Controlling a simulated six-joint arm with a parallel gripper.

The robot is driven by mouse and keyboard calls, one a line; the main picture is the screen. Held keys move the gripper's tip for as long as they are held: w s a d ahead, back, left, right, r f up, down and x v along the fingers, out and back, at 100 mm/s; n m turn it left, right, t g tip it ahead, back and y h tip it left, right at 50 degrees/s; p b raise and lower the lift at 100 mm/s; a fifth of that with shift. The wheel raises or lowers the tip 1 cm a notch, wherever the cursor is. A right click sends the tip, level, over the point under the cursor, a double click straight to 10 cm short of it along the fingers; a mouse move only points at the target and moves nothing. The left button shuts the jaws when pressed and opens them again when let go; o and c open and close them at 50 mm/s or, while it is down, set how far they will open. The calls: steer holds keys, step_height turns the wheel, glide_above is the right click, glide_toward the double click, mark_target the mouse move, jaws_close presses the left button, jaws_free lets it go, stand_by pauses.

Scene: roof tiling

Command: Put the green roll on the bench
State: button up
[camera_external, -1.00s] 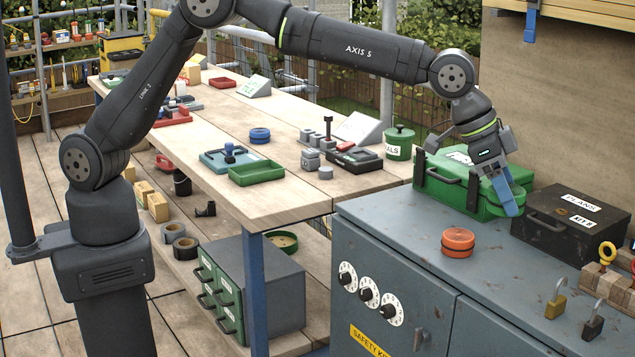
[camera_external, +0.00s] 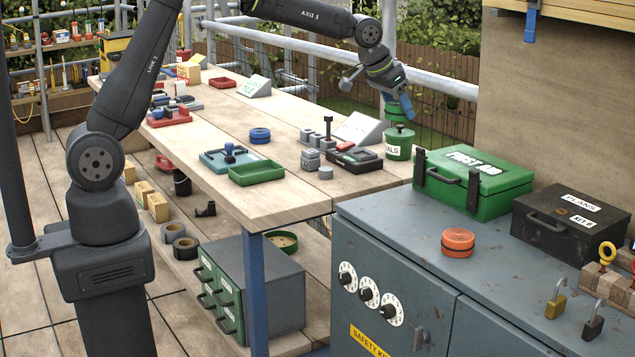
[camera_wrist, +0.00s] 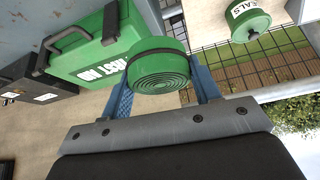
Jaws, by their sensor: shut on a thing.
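The green roll (camera_wrist: 160,68), a coil with its spiral end showing, sits between the blue fingers of my gripper (camera_wrist: 163,88) in the wrist view. My gripper is shut on it. In the external view my gripper (camera_external: 399,108) holds it in the air just above the green lidded pot at the bench's right end. There the green roll (camera_external: 391,110) is mostly hidden by the fingers. The wooden bench (camera_external: 222,175) stretches from the back left to the cabinet.
The green pot (camera_external: 399,148) stands below my gripper. A green tray (camera_external: 256,174), a blue roll (camera_external: 260,135) and a black case (camera_external: 354,159) lie on the bench. Bare wood shows along the bench's front.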

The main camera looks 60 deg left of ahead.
steer(key=s+a+n+y, duration=0.25)
steer(key=s+a, duration=0.25)
steer(key=a, duration=1.1)
steer(key=s+a+n+y, duration=0.1)
steer(key=s+a+n, duration=0.35)
steer(key=a, duration=1.05)
steer(key=s+a+n+g+y, duration=0.1)
steer(key=s+a+n+g, duration=0.15)
steer(key=s+a, duration=1.15)
step_height(320, 180, down, 8)
steer(key=a, duration=0.1)
steer(key=shift+n+t, duration=0.25)
steer(key=shift+t, duration=0.2)
steer(key=a+f, duration=0.2)
steer(key=a, duration=0.1)
steer(key=s+a+f, duration=0.1)
steer(key=a+f, duration=0.1)
steer(key=a, duration=0.2)
steer(key=s+a+f, duration=0.1)
steer(key=a+f, duration=0.1)
steer(key=a, duration=0.2)
steer(key=shift+s+f, duration=0.2)
steer(key=shift+f, duration=2.05)
steer(key=o, duration=1)
steer(key=shift+f, duration=0.15)
